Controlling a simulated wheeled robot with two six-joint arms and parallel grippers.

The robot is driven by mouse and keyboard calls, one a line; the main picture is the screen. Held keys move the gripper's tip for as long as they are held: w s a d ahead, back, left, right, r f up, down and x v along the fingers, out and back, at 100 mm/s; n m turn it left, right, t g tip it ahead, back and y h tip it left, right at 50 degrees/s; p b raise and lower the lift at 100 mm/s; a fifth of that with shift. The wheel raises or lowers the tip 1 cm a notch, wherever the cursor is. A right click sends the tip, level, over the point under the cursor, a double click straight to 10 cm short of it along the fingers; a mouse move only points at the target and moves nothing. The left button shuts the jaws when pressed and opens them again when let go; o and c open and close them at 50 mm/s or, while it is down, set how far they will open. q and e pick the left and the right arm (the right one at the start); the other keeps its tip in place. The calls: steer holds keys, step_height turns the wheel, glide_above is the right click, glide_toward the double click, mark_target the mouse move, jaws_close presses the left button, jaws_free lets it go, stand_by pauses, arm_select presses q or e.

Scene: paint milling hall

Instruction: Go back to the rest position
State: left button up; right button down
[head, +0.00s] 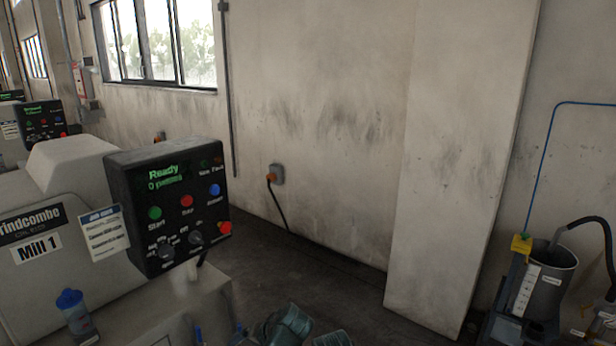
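Neither of my grippers can be made out in the head view. Mill 1 (45,262) stands at the left, a pale machine with a name plate and a paper card (103,232). Its black control panel (172,205) faces me, with a green display reading "Ready", coloured buttons and dark knobs. Greenish-grey objects (287,326) show at the bottom edge, partly cut off; I cannot tell what they are.
A blue-capped bottle (75,315) stands at lower left by the mill.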

arm_select(q)
steer(key=s+d+f+m+g+h, duration=0.1)
steer(key=s+d+g+h, duration=0.1)
steer(key=s+d, duration=0.3)
steer(key=s+d+f+m+g+h+p, duration=0.1)
steer(key=s+d+f+g+h, duration=0.1)
steer(key=s+d, duration=0.3)
steer(key=s+h, duration=0.1)
steer(key=s, duration=0.2)
steer(key=shift+s+d+f+h, duration=0.15)
steer(key=shift+s+d+h, duration=0.05)
steer(key=shift+s+h, duration=0.2)
